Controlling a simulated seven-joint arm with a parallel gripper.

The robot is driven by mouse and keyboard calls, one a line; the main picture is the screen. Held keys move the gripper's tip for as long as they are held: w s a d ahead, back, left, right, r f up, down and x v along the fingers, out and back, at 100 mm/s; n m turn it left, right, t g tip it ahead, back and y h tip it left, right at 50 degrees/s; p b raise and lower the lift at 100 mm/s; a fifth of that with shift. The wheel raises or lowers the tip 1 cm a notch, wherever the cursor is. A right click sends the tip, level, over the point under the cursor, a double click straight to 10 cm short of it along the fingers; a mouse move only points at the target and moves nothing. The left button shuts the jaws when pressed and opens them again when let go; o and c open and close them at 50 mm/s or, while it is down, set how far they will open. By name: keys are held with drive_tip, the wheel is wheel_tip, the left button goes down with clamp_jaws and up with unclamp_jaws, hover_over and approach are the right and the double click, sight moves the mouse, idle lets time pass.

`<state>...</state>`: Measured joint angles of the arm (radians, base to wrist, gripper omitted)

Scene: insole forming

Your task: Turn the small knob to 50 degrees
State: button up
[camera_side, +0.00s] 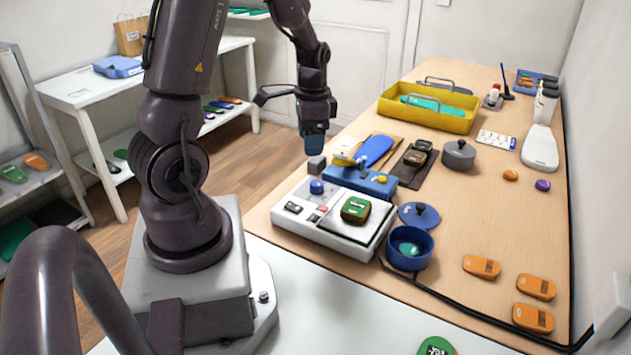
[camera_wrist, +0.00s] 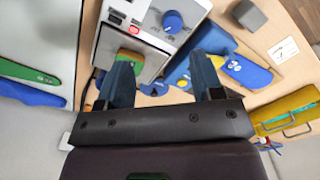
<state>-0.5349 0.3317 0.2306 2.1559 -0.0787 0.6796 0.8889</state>
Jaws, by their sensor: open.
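A round blue knob (camera_side: 316,187) stands on the top of a white machine (camera_side: 340,236). It also shows near the top of the wrist view (camera_wrist: 172,22), with its angle too small to read. A smaller yellow knob (camera_side: 381,179) sits on a blue device (camera_side: 350,181) behind the machine. I cannot tell which knob the task calls small. My gripper (camera_side: 314,143) hangs above the table's far left edge, clear of both knobs. In the wrist view its two fingers (camera_wrist: 160,70) are spread with nothing held between them.
A grey cube (camera_side: 317,164) is near the blue knob. A blue pot (camera_side: 409,251) stands right of the machine, and a yellow tray (camera_side: 428,115) farther back. The table's right middle is mostly free.

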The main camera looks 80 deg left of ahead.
sight(315, 183)
drive_tip(key=f+m, duration=0.1)
drive_tip(key=f, duration=0.3)
drive_tip(key=w+a+f+m, duration=0.1)
drive_tip(key=f, duration=0.3)
drive_tip(key=f+m, duration=0.1)
drive_tip(key=f, duration=0.3)
drive_tip(key=shift+w+a+f+t+y, duration=0.15)
drive_tip(key=shift+a+f+t+y, duration=0.15)
drive_tip(key=shift+a, duration=0.05)
drive_tip(key=c, duration=0.9)
